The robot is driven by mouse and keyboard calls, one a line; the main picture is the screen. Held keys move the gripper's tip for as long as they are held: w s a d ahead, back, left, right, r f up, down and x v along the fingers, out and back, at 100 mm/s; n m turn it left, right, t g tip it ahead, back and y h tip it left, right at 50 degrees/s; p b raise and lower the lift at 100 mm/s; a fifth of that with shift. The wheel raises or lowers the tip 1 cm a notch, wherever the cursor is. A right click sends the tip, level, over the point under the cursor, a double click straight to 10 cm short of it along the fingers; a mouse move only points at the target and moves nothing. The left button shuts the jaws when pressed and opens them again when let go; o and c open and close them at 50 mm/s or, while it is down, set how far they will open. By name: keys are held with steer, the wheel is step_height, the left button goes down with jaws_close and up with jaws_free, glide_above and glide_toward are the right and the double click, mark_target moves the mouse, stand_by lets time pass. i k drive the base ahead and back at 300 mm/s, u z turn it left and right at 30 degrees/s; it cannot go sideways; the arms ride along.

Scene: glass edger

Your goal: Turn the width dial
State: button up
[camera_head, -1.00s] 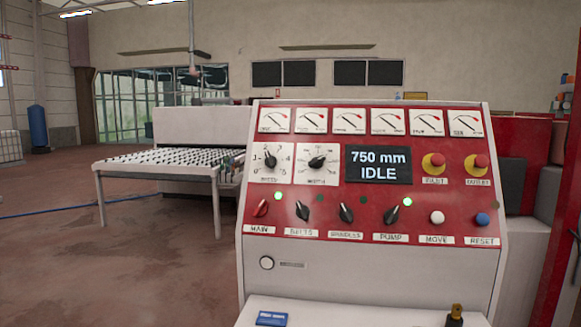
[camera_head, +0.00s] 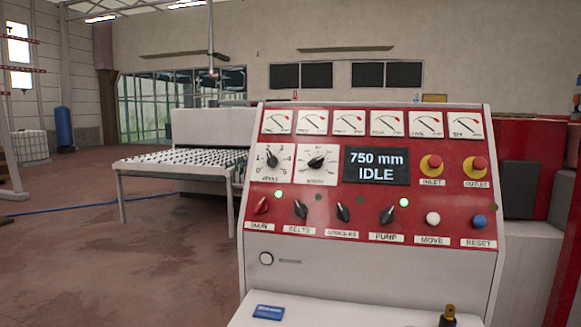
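The width dial (camera_head: 317,163) is a black knob on a white square plate, in the upper left of the red control panel (camera_head: 300,222). Its pointer tilts toward the upper right. The speed dial (camera_head: 272,160) sits just left of it. The display (camera_head: 376,166) right of it reads "750 mm IDLE". My gripper is not in view.
Several gauges line the panel's top. Below are switches, with a white move button (camera_head: 433,219) and blue reset button (camera_head: 480,221). Two red-capped buttons sit right. A blue object (camera_head: 268,312) lies on the front ledge. A roller table (camera_head: 180,160) stands left; floor there is open.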

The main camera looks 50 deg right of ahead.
mark_target(316, 162)
steer(key=u, duration=0.5)
steer(key=k, duration=1.15)
steer(key=z, duration=0.95)
steer(key=i, duration=1)
steer(key=z, duration=0.05)
